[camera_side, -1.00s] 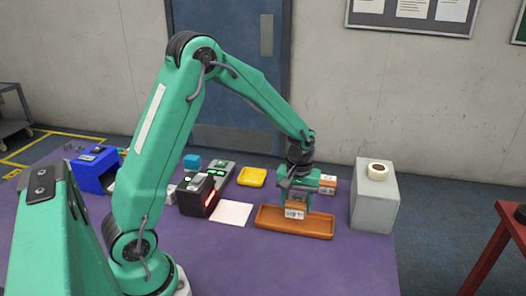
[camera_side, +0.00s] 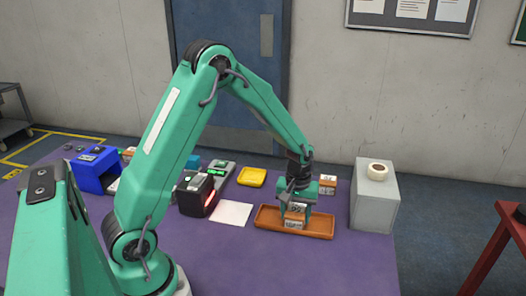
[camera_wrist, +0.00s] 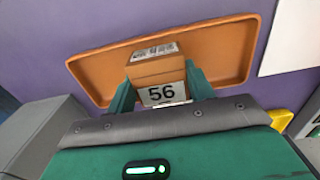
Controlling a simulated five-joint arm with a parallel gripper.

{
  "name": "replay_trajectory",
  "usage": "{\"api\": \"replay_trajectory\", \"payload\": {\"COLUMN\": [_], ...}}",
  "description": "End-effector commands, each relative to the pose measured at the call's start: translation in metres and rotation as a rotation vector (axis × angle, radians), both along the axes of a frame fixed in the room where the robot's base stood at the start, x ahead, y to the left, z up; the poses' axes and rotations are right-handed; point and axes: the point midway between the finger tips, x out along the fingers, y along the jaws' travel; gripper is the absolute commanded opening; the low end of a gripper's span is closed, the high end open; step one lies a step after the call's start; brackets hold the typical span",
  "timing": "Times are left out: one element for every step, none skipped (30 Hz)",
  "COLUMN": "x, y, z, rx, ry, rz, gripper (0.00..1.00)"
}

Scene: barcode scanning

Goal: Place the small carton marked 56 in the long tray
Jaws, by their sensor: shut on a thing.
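The small carton marked 56 (camera_side: 294,224) is brown with a white number label and a barcode. The wrist view also shows this carton (camera_wrist: 158,68), with the 56 facing the camera. My gripper (camera_side: 296,208) is shut on it, with one green finger on each side in the wrist view. The long tray (camera_side: 267,217) is orange-brown with a low rim, and the carton is within its outline near the middle. The long tray also shows in the wrist view (camera_wrist: 228,60). I cannot tell whether the carton's underside touches the tray floor.
Another carton (camera_side: 328,181) stands just behind the gripper. A grey box (camera_side: 374,205) with a round item on top stands to the right. A black scanner (camera_side: 196,196) with a red light, a white sheet (camera_side: 232,213) and a yellow dish (camera_side: 252,177) are to the left.

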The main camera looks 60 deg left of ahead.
Motion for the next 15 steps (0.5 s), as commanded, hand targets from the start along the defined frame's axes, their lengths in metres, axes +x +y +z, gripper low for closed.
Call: {"api": "replay_trajectory", "payload": {"x": [0.0, 0.0, -0.0002, -0.0001, -0.0001, -0.0001, -0.0001, -0.0001, -0.0001, -0.0001, -0.0001, -0.0001, -0.0001, -0.0001, -0.0001], "y": [0.0, 0.0, -0.0001, 0.0, 0.0, 0.0, 0.0, 0.0, 0.0, 0.0, 0.0, 0.0, 0.0, 0.0, 0.0], "z": [-0.0014, -0.0021, -0.0024, -0.0022, -0.0022, -0.0022, -0.0021, -0.0021, -0.0021, -0.002, -0.002, -0.002, -0.002, -0.0019, -0.0016], "rx": [0.0, 0.0, 0.0, -0.001, 0.0, 0.0, -0.001, -0.001, -0.001, -0.001, -0.001, -0.001, -0.001, 0.0, 0.0], "ry": [0.0, 0.0, 0.001, 0.001, 0.001, 0.001, 0.001, 0.001, 0.001, 0.001, 0.001, 0.001, 0.001, 0.0, 0.0], "rz": [0.0, 0.0, 0.0, 0.0, 0.0, 0.0, 0.0, 0.0, 0.0, 0.0, 0.0, 0.0, 0.0, 0.0, 0.0], "gripper": [0.26, 0.26, 0.56, 0.62, 0.68, 0.74, 0.74, 0.74, 0.74, 0.74, 0.74, 0.74, 0.74, 0.74, 0.74]}}
